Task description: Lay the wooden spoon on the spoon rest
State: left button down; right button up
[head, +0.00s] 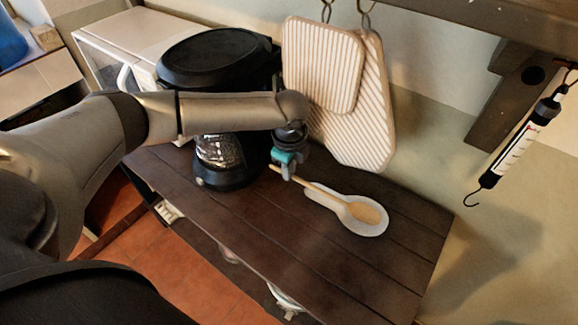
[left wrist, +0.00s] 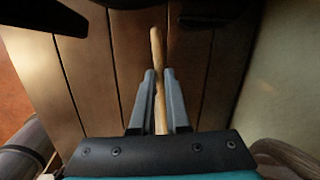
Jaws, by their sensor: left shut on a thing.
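The wooden spoon (head: 364,212) has its bowl over the wide end of the pale spoon rest (head: 375,229), and its handle runs up and left along the rest's narrow part. I cannot tell whether the spoon touches the rest. My left gripper (head: 287,172) is shut on the handle near its end, above the wooden shelf. In the left wrist view, the handle (left wrist: 155,45) passes between the two grey fingers (left wrist: 159,75). The spoon's bowl and the rest are out of that view. My right gripper is not in view.
A black coffee maker (head: 222,60) with a glass jug stands just left of my left gripper. Two striped oven mitts or pads (head: 350,140) hang on the wall behind it. A hanging scale (head: 518,130) is at the right. The shelf's front right (head: 350,280) is clear.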

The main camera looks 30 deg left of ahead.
pick_arm(q)
jog(key=shift+f, duration=0.15)
jog(key=c, duration=0.8)
grip_release()
jog(key=shift+c, duration=0.2)
notch_tip(320, 180, up, 8)
jog(key=p, duration=0.9)
dwell(0.5)
